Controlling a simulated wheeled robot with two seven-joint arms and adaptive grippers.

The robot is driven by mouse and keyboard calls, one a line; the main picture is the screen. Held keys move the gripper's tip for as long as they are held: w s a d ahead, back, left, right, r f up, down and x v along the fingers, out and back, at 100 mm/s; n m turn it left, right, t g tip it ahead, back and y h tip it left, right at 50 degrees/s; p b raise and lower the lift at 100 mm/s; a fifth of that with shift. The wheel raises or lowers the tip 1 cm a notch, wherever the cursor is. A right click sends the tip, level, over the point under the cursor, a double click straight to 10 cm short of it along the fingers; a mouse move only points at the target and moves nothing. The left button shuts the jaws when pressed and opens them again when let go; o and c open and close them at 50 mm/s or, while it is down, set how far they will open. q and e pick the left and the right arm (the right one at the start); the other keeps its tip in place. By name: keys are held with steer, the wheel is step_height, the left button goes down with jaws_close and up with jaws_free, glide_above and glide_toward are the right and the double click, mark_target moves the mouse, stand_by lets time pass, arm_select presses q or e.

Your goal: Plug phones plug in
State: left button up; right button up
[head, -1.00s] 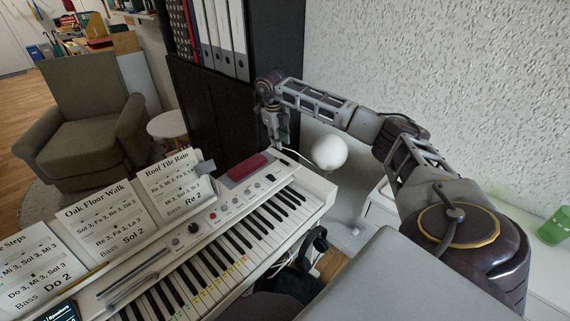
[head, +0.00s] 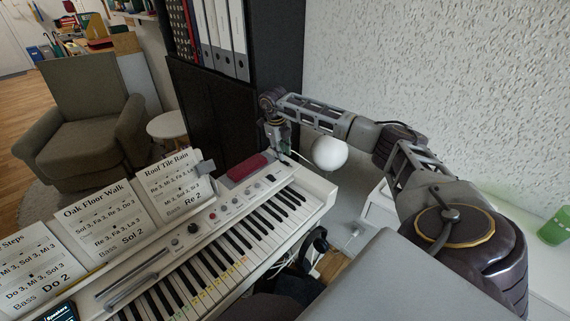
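The white digital piano (head: 238,222) stands in the lower left, its keys facing the lower right. My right gripper (head: 279,148) points down at the piano's far right corner, beside a dark red case (head: 247,167) on its top. No phones plug or socket can be made out. My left gripper is not in view.
A white round lamp (head: 329,153) sits close to my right forearm. Song sheets (head: 105,221) stand along the piano's back. A black shelf (head: 215,110) with binders is behind it. Headphones (head: 316,243) hang at the piano's right front. A green cup (head: 553,227) is far right.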

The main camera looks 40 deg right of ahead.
mark_target(284, 161)
steer(key=shift+w+d+f, duration=0.1)
steer(key=shift+d+f, duration=0.15)
steer(key=shift+f, duration=0.9)
steer(key=shift+d+f, duration=0.25)
steer(key=shift+f, duration=0.85)
jaws_close()
